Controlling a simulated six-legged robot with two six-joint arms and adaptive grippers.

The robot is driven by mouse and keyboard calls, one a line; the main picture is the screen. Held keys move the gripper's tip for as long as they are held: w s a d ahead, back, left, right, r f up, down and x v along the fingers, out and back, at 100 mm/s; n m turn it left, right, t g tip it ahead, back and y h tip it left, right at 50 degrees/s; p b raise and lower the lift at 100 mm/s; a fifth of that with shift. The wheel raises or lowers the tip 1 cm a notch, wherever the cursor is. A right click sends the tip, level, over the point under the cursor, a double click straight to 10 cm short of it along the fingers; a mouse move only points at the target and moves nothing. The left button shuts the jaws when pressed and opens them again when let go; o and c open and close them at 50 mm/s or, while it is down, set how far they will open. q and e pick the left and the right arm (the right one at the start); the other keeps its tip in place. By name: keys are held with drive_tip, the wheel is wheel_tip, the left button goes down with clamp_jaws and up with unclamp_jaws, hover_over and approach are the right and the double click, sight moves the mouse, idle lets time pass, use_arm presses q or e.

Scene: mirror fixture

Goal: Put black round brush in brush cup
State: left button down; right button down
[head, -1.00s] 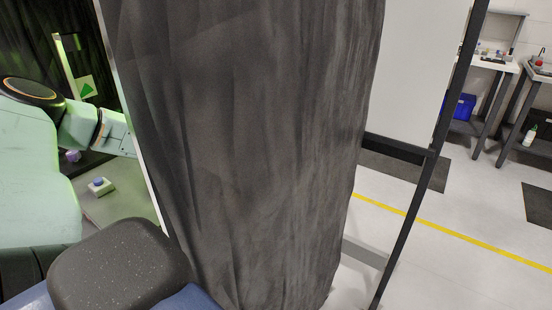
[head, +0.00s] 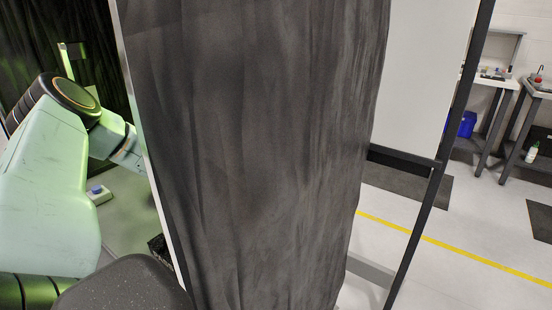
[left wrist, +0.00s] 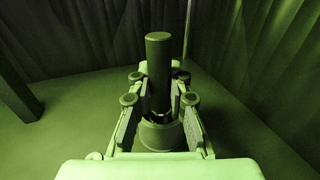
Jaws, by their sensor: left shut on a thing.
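In the left wrist view my left gripper (left wrist: 160,88) is shut on a dark upright cylinder, which looks like the black round brush (left wrist: 158,62). Its lower part sits between the two fingers, above a wider round shape whose identity I cannot tell. In the head view my left arm comes in from the left, and its far end and gripper are hidden behind the dark curtain. I cannot make out the brush cup in either view. My right gripper does not show.
A dark curtain (head: 250,150) on a metal frame fills the middle of the head view. Dark drapes (left wrist: 70,38) enclose the wrist view's background. Workbenches and open floor lie far right.

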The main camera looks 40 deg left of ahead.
use_arm(q)
drive_tip(key=shift+d+f, duration=0.1)
drive_tip(key=shift+f, duration=0.05)
drive_tip(key=c, duration=1.7)
unclamp_jaws()
drive_tip(key=shift+w, duration=0.1)
drive_tip(key=o, duration=0.4)
drive_tip(key=shift+f, duration=0.15)
drive_tip(key=shift+r, duration=0.2)
